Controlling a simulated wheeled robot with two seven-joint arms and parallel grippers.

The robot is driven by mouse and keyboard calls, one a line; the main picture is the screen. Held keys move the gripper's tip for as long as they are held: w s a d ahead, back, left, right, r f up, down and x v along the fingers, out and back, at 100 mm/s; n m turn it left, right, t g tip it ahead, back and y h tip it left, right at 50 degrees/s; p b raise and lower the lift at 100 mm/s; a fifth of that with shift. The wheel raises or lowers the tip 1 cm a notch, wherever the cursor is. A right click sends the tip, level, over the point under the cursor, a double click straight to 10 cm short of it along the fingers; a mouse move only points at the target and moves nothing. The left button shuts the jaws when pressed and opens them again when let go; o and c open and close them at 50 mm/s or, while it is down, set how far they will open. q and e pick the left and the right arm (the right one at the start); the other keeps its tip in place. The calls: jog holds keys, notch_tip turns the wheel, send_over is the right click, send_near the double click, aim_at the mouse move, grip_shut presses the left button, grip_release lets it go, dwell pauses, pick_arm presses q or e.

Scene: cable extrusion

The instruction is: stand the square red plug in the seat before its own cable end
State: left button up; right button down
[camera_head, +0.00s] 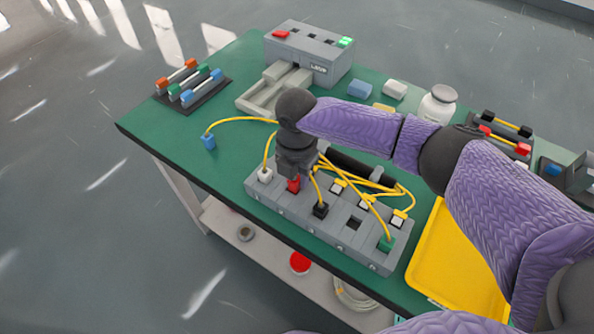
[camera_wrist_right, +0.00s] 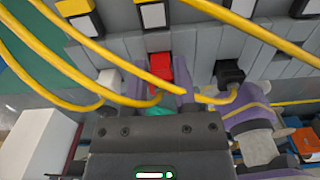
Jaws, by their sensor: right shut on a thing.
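The square red plug (camera_head: 293,185) is at the front row of a grey block (camera_head: 338,248), between a white plug (camera_head: 265,175) and a black plug (camera_head: 320,210). My right gripper (camera_head: 294,174) reaches down from above and is shut on the red plug. In the right wrist view the red plug (camera_wrist_right: 159,70) shows between the two purple fingers (camera_wrist_right: 160,88), below a white-and-black cable end (camera_wrist_right: 153,16). The plug looks upright at the seat; how deep it sits I cannot tell. Yellow cables cross in front of it. My left gripper is not in view.
A green plug (camera_head: 386,243) stands at the block's right end; an empty square seat (camera_head: 354,222) lies between it and the black plug. A blue plug (camera_head: 208,142) on a yellow cable lies at the left. A yellow tray (camera_head: 455,265) is at right, a grey machine (camera_head: 310,57) behind.

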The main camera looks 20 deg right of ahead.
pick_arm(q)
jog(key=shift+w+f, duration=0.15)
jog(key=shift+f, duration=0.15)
pick_arm(e)
jog(key=shift+f, duration=0.45)
jog(key=shift+c, duration=1.7)
grip_release()
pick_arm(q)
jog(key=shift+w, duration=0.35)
